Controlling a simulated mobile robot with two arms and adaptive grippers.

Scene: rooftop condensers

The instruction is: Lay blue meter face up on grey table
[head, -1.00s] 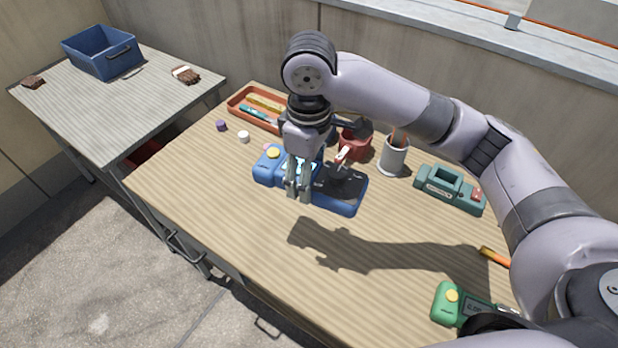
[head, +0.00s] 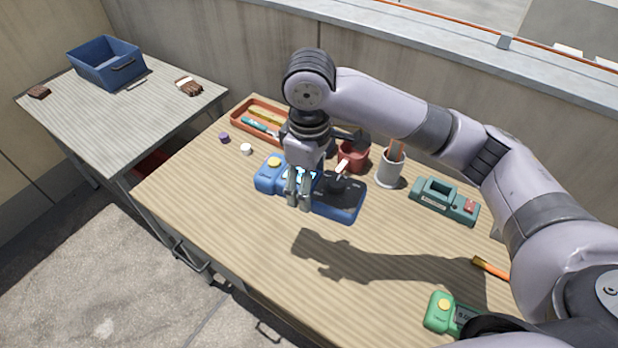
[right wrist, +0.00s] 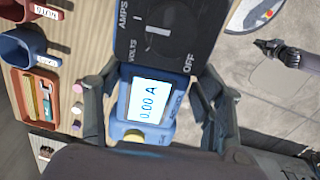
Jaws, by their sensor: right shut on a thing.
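The blue meter (head: 341,203) has a black dial panel and a lit display, and its face is turned up. My right gripper (head: 298,200) reaches down over it and is shut on its body. The meter appears held above the wooden bench, with a separate shadow below it. In the right wrist view the display of the meter (right wrist: 147,103) reads 0.00 A between the fingers. The grey table (head: 85,115) stands at the left, beyond a gap. A dark jointed part at the right wrist view's upper right looks like my left gripper (right wrist: 268,46); its opening is unclear.
On the grey table are a blue bin (head: 106,64), a brush (head: 188,86) and a brown block (head: 39,92); its front and middle are clear. The wooden bench (head: 225,215) holds an orange tray (head: 237,120), red mug (head: 352,157), grey cup (head: 390,168), teal device (head: 443,202) and green meter (head: 440,312).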

